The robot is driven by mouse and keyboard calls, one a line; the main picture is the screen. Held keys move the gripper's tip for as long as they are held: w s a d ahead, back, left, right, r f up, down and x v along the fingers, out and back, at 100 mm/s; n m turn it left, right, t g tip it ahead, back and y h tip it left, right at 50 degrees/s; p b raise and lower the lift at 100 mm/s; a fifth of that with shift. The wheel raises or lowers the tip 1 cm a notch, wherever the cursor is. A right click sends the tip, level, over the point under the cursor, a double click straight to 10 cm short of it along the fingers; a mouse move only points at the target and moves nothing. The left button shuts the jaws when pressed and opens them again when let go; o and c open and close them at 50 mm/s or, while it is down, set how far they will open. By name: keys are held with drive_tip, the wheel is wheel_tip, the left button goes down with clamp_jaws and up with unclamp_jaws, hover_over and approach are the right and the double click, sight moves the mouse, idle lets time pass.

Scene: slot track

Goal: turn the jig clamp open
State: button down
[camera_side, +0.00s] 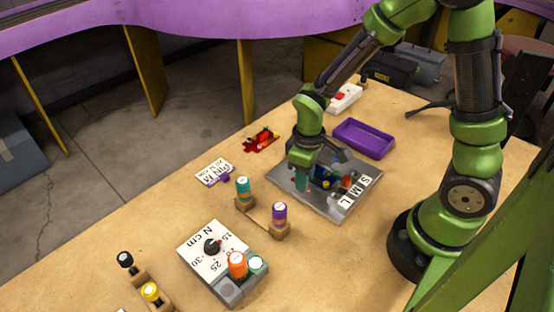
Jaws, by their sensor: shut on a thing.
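The grey metal jig plate (333,207) lies on the wooden table, with S, M and L labels along its right side. My gripper (318,168) is low over the plate, pointing down. It is shut on the jig clamp, but the clamp's outline and the exact contact are mostly hidden by the gripper. A dark blue part (325,174) with a little yellow shows just beneath the gripper. A teal upright part (301,181) shows at its left. An orange piece (347,181) stands on the plate near the labels. The clamp's angle cannot be made out.
A purple tray (364,139) is behind the plate. Teal (243,189) and purple (279,214) capped tools stand in a wooden holder in front. A torque dial box (222,262) is nearer. Red parts (262,139) and a white label card (214,172) lie left.

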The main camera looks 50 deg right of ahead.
idle(0.4)
drive_tip(key=c, duration=0.9)
unclamp_jaws()
wheel_tip(320, 180, up, 17)
